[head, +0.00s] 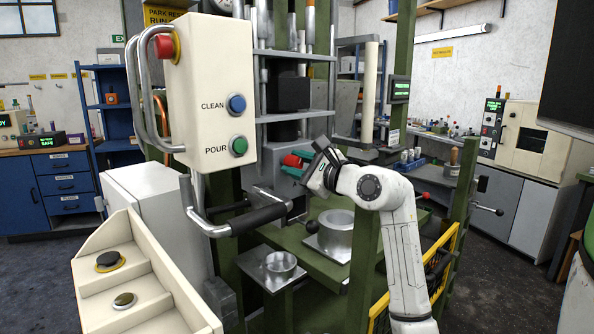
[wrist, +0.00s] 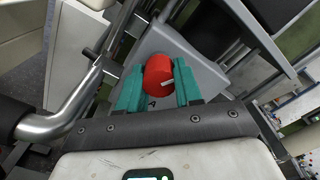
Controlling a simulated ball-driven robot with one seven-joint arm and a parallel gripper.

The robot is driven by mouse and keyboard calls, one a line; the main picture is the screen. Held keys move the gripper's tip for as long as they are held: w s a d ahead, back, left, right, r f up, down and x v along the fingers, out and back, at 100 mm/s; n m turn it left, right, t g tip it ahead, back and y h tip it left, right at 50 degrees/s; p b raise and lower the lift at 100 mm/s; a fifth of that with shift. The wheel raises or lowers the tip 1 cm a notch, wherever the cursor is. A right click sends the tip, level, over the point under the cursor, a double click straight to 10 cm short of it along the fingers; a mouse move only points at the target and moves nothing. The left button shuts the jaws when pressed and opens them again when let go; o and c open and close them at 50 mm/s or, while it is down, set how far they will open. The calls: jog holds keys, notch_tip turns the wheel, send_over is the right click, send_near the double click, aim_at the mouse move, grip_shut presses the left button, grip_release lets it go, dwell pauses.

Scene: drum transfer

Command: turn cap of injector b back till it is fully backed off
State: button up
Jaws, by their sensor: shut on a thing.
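A red cap (head: 291,161) sits on the front of a grey machine block, at the middle of the head view. It also shows in the wrist view (wrist: 157,70), with a short white mark on its face. My gripper (head: 297,166) has its green fingers on either side of the cap and is shut on it; in the wrist view the fingers (wrist: 159,82) flank it closely. A dark letter that looks like A shows on the grey block (wrist: 192,66) just below the cap. I see no letter B, and no second cap shows clearly.
A control box (head: 212,95) with CLEAN and POUR buttons hangs at left. A bent bar with a black grip (head: 248,217) stands close left of my gripper. Metal vessels (head: 337,232) stand on the green bench below. A yellow guard rail (head: 440,258) is at right.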

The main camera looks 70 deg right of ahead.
jog(key=n+b, duration=0.2)
jog(key=n, duration=0.1)
jog(key=shift+f, duration=0.25)
jog(key=shift+r+n+b, duration=0.1)
jog(key=shift+n+b, duration=0.8)
jog(key=shift+n, duration=0.5)
jog(key=o, duration=1)
jog(key=shift+r, duration=0.15)
jog(key=shift+s, duration=0.15)
jog(key=b+v, duration=0.1)
jog(key=v, duration=0.9)
jog(key=shift+s+a, duration=0.15)
jog(key=shift+s, duration=0.1)
